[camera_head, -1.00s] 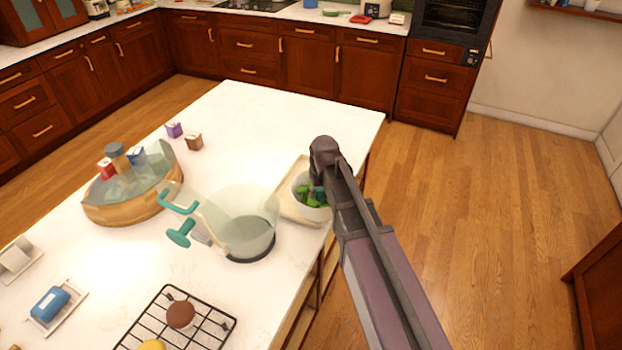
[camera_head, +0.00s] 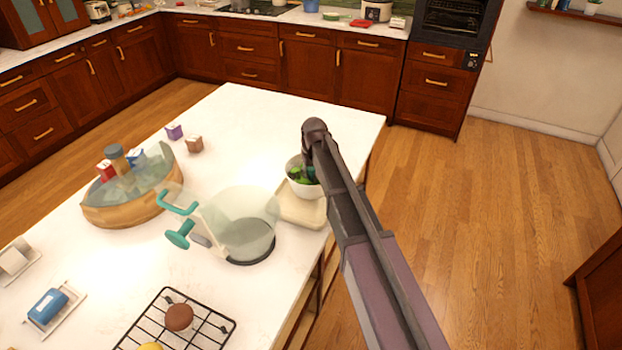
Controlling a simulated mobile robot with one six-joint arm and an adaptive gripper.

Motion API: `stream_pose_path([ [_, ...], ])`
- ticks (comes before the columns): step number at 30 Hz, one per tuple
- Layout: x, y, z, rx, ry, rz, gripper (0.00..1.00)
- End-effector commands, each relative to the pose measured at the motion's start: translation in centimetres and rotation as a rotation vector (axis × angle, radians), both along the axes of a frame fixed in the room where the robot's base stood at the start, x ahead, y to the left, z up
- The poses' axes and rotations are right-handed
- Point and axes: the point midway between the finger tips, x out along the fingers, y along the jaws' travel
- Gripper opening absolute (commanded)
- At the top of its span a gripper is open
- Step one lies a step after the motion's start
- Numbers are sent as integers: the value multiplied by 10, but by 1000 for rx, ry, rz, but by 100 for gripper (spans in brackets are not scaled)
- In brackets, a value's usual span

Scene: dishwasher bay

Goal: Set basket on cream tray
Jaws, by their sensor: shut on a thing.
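A white bowl-like basket (camera_head: 303,188) with green leafy pieces inside is at the far end of the cream tray (camera_head: 300,213). The cream tray lies flat near the right edge of the white island, and its near part is bare. My gripper (camera_head: 311,174) comes down at the basket's right side and is shut on it. My wrist and arm cover the basket's right side and part of the tray's right edge. I cannot tell whether the basket's bottom touches the tray or hangs just above it.
A clear bowl (camera_head: 247,228) with teal handles stands close to the tray's left. A round wooden container (camera_head: 130,207) with small packs is farther left. A black wire rack (camera_head: 204,327) is at the front. The island's far right surface is clear.

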Motion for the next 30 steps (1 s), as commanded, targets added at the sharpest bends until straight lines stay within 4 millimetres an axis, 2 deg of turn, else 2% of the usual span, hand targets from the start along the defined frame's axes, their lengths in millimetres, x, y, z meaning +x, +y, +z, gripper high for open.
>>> stream_pose_path([
  [5,4,1,0,0,0,0,0],
  [9,17,5,-3,0,0,-1,0],
  [19,13,3,-33,0,0,-1,0],
  [30,13,3,-36,0,0,-2,0],
])
